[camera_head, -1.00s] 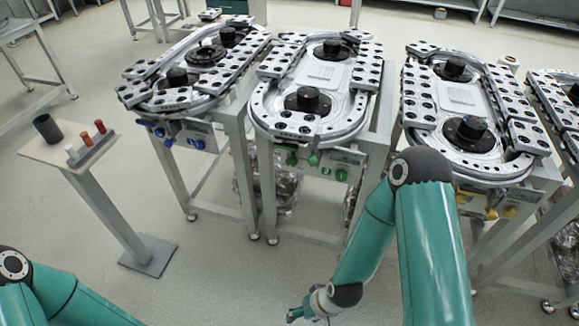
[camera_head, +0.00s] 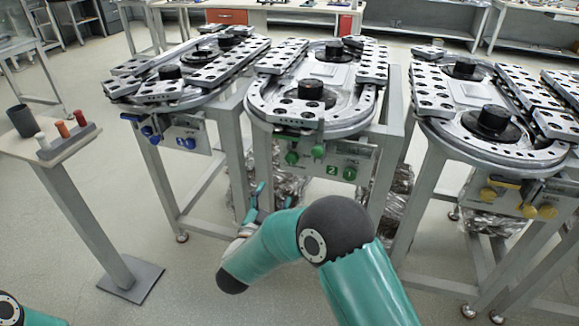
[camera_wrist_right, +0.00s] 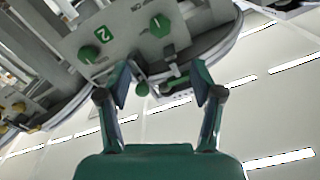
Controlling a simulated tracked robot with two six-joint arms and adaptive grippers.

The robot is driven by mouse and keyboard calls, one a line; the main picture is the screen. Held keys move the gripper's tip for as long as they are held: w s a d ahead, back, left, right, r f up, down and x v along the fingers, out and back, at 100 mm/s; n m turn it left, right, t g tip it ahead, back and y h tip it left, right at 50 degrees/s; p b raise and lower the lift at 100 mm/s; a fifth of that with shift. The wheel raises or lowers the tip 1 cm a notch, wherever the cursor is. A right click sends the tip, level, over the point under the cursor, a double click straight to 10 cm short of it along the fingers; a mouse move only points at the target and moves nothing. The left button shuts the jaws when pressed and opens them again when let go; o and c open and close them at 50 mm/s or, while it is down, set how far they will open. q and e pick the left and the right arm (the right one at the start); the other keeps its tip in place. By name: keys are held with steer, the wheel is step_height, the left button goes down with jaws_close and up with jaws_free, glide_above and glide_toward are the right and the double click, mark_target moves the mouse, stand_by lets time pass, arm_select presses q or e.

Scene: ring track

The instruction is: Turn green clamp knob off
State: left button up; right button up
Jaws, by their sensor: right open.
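The green station's front panel (camera_head: 333,159) carries a round green knob on the left (camera_head: 292,157) and another on the right (camera_head: 349,173), either side of a "2" label. A third green knob (camera_head: 318,151) sits under the track rim. I cannot tell from labels which is the clamp knob. My right gripper (camera_wrist_right: 163,80) is open and empty, below and in front of the panel, apart from the knobs. My left gripper is out of view.
Blue knobs (camera_head: 190,143) are on the left station and yellow knobs (camera_head: 528,211) on the right one. A stand (camera_head: 58,149) with small coloured pegs is at far left. Table legs and foil-like bundles (camera_head: 285,185) are under the stations. Floor in front is clear.

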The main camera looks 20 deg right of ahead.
mark_target(291, 161)
steer(key=x, duration=1.4)
steer(key=shift+w+d, duration=0.25)
steer(key=shift+w, duration=0.05)
steer(key=c, duration=1.1)
steer(key=shift+c, duration=0.2)
